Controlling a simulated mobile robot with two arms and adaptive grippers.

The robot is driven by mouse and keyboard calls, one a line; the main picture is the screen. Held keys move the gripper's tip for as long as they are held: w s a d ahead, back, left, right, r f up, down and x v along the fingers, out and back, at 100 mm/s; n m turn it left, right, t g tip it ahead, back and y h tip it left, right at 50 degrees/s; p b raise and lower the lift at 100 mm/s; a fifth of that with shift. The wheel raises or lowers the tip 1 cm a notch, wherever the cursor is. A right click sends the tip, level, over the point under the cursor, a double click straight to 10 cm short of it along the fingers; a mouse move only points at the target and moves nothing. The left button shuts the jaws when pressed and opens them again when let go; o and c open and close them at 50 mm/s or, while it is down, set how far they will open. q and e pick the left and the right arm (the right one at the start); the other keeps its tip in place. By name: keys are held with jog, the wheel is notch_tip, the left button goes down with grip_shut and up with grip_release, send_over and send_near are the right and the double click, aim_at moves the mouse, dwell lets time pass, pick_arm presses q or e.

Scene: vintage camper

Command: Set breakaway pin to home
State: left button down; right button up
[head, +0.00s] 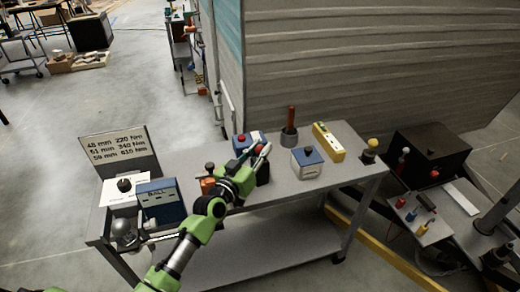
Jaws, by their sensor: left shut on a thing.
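My left gripper (254,160) reaches in from the lower left over the middle of the grey cart (215,166). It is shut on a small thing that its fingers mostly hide. Its fingers are beside a blue and white box with a red knob (242,139), and a dark block (263,174) shows just right of them. Which of these small parts is the breakaway pin, I cannot tell. My right gripper is not in view.
On the cart are an orange block (207,186), a red-handled tool in a cup (290,128), a blue-topped white box (308,162), a yellow strip (328,142), a blue box (161,201) and a torque sign (119,148). The camper (370,60) stands behind.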

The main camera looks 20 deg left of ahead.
pick_arm(q)
jog(key=c, duration=2)
grip_release()
jog(key=shift+s+f, duration=0.1)
jog(key=shift+f, duration=0.3)
jog(key=shift+o, duration=1.2)
jog(key=shift+r, duration=0.1)
jog(key=v, duration=1.2)
